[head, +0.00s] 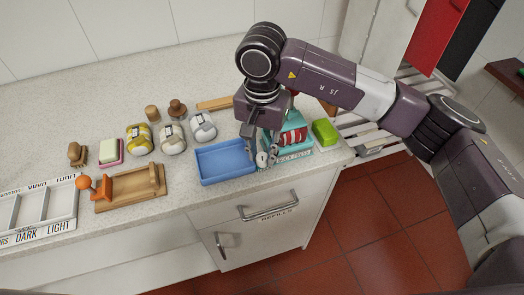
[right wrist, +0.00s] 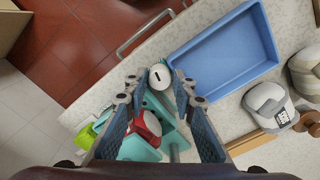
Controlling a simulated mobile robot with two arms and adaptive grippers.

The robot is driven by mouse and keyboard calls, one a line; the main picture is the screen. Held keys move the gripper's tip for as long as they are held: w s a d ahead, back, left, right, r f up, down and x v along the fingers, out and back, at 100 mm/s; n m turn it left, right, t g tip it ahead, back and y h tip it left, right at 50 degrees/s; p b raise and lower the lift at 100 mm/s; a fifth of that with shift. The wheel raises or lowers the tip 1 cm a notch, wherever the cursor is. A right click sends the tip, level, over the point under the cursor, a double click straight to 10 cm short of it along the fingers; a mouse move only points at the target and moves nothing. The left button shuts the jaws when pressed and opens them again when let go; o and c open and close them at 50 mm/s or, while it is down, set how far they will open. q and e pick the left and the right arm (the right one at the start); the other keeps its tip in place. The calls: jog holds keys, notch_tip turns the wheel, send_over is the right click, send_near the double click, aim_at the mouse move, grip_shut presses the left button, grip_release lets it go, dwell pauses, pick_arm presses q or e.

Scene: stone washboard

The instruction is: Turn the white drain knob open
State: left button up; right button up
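The white drain knob (right wrist: 160,77), a round cap with a dark slot, sits at the front of a teal press (right wrist: 140,148). It also shows in the head view (head: 262,158), close to the blue tray. My right gripper (right wrist: 160,88) points down over the press, its two fingers spread apart with the knob between or just past their tips. I cannot tell whether either finger touches it. In the head view my right gripper (head: 262,146) partly covers the press (head: 289,155). A red part (right wrist: 147,126) of the press lies between the fingers. My left gripper is not in view.
A blue tray (head: 226,162) lies left of the press, and a green block (head: 325,132) lies right of it. Wrapped bundles (head: 172,138), a wooden stand (head: 130,188) and a sorting tray (head: 40,210) stand further left. The counter's front edge is close to the press.

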aim_at(262, 156)
jog(key=shift+o, duration=1.4)
jog(key=shift+r, duration=0.1)
notch_tip(262, 156, up, 12)
